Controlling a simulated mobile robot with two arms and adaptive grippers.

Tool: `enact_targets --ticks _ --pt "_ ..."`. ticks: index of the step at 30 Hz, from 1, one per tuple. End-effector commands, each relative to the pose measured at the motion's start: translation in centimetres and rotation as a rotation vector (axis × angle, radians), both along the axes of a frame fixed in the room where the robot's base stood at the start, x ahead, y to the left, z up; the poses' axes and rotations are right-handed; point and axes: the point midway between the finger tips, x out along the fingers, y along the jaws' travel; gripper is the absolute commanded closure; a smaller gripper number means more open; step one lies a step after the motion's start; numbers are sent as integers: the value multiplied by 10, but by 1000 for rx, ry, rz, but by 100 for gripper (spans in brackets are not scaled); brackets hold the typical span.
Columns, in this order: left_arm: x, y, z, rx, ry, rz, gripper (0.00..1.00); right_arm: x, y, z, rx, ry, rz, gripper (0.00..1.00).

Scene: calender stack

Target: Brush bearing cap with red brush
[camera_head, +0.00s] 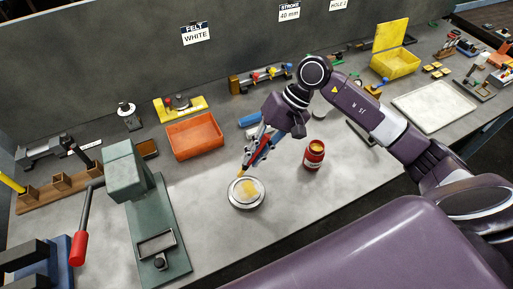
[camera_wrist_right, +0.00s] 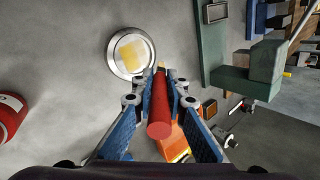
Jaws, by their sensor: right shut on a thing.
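The bearing cap (camera_head: 237,201) is a round metal disc with a pale rim, lying flat on the grey bench, with a yellow patch on its top. It also shows in the right wrist view (camera_wrist_right: 119,65). My right gripper (camera_head: 258,150) is shut on the red brush (camera_wrist_right: 159,108), whose handle runs between the blue fingers. The brush slants down toward the cap, and its tip is at or just above the cap's upper edge; I cannot tell if it touches. My left gripper is not in view.
An open red jar (camera_head: 313,158) with yellow contents stands right of the cap. A green press (camera_head: 153,220) stands to the left. An orange tray (camera_head: 194,137) and a blue object (camera_head: 250,118) lie behind. A white tray (camera_head: 435,106) is at the right. Bench around the cap's front is clear.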

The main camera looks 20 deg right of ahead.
Motion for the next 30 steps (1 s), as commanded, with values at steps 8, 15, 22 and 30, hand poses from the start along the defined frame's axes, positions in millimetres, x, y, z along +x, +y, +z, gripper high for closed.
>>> enact_targets --ticks 8,15,22,30 --pt "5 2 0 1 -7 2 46 -1 1 -30 1 4 0 100" --pt "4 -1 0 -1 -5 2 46 0 0 -46 0 1 0 100" --pt "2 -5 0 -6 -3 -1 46 0 0 -50 -1 0 2 100" --pt "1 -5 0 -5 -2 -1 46 0 0 -49 -1 0 2 100"
